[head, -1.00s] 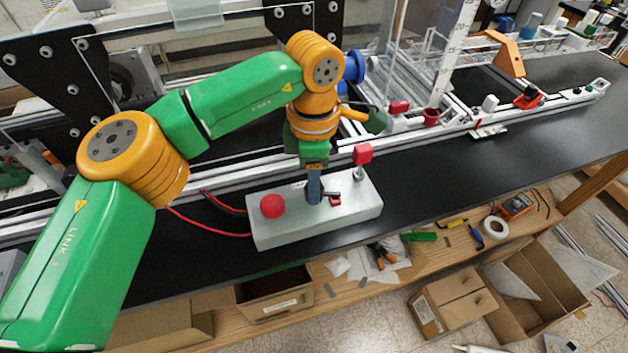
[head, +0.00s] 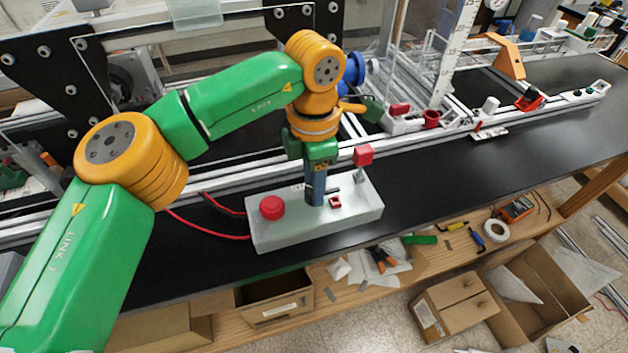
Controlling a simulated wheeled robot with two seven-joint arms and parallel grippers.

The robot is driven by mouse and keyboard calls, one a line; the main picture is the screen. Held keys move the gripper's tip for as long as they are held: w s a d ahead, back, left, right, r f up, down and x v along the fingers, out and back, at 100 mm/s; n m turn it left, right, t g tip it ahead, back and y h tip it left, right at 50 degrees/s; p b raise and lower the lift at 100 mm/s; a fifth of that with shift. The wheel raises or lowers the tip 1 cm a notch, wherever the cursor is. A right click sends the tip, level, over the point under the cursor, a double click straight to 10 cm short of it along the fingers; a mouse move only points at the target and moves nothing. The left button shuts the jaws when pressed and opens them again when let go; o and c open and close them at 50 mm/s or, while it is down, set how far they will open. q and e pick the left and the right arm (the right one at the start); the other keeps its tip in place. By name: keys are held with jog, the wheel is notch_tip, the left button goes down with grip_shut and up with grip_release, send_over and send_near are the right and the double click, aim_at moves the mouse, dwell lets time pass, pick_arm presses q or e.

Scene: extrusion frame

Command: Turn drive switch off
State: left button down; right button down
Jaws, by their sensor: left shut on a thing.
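A pale control box (head: 290,232) lies on the black bench top. A round red button (head: 271,207) sits at its left end. A small red part (head: 335,202) and a short dark bar (head: 332,190) show just right of my fingers. A red block (head: 363,155) stands on a post at the box's back right. My left gripper (head: 315,203) points down onto the middle of the box and is shut on the drive switch, which the fingers mostly hide. The switch's exact position cannot be made out. My right gripper is not in view.
Aluminium rails (head: 420,142) run along the back of the bench. Red cables (head: 205,232) lead to the box from the left. An orange bracket (head: 508,55) stands far right. The black bench top (head: 450,175) right of the box is clear.

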pick_arm(q)
jog(key=shift+c, duration=2.3)
grip_release()
notch_tip(320, 180, up, 7)
jog(key=shift+r, duration=0.1)
jog(key=shift+p, duration=0.3)
